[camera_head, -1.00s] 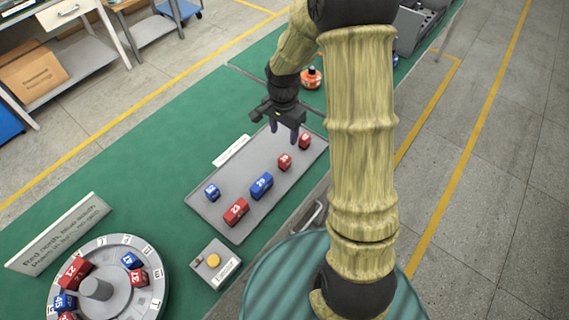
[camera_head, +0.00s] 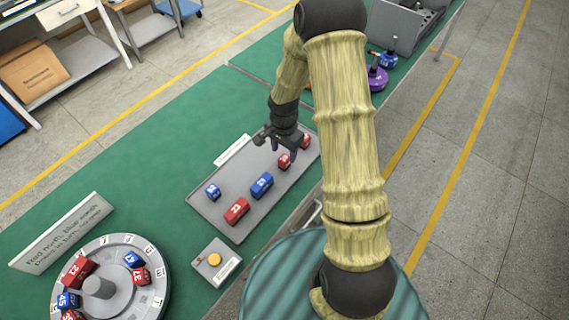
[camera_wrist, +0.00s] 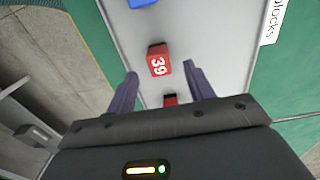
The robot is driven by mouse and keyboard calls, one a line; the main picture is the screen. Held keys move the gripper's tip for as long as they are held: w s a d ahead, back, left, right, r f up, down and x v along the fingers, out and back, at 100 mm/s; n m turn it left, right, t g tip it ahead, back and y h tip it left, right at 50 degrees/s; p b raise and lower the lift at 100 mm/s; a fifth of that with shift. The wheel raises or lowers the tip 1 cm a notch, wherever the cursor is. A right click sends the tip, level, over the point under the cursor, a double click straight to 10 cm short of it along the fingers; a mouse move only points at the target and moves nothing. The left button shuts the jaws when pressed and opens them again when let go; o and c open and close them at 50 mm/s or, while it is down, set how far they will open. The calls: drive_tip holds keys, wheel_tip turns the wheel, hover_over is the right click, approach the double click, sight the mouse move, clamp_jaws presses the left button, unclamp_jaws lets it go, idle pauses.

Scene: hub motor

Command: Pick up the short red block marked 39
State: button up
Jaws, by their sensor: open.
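The short red block marked 39 (camera_wrist: 159,61) lies on the grey tray (camera_wrist: 212,20) in the wrist view, its number facing up. In the head view the same block (camera_head: 284,161) sits toward the tray's right end. My gripper (camera_head: 283,146) is above that end of the tray. In the wrist view my gripper (camera_wrist: 160,78) is open and empty, with block 39 between and just beyond the fingertips in the picture. Whether the fingers are level with the block cannot be told.
Another red block (camera_head: 306,140) lies close by on the tray; it also shows partly hidden below block 39 in the wrist view (camera_wrist: 170,100). A blue block (camera_head: 262,185), a red block (camera_head: 236,211) and a small blue block (camera_head: 213,192) lie farther left.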

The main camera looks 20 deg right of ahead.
sight(284, 158)
drive_tip(key=shift+f+p, duration=0.5)
drive_tip(key=shift+f, duration=1.8)
drive_tip(key=c, duration=1.1)
drive_tip(key=shift+c, duration=0.2)
drive_tip(key=shift+r, duration=0.15)
wheel_tip(284, 158, up, 10)
drive_tip(key=shift+f+b, duration=0.1)
drive_tip(key=shift+b, duration=0.55)
drive_tip(key=shift+w, duration=0.1)
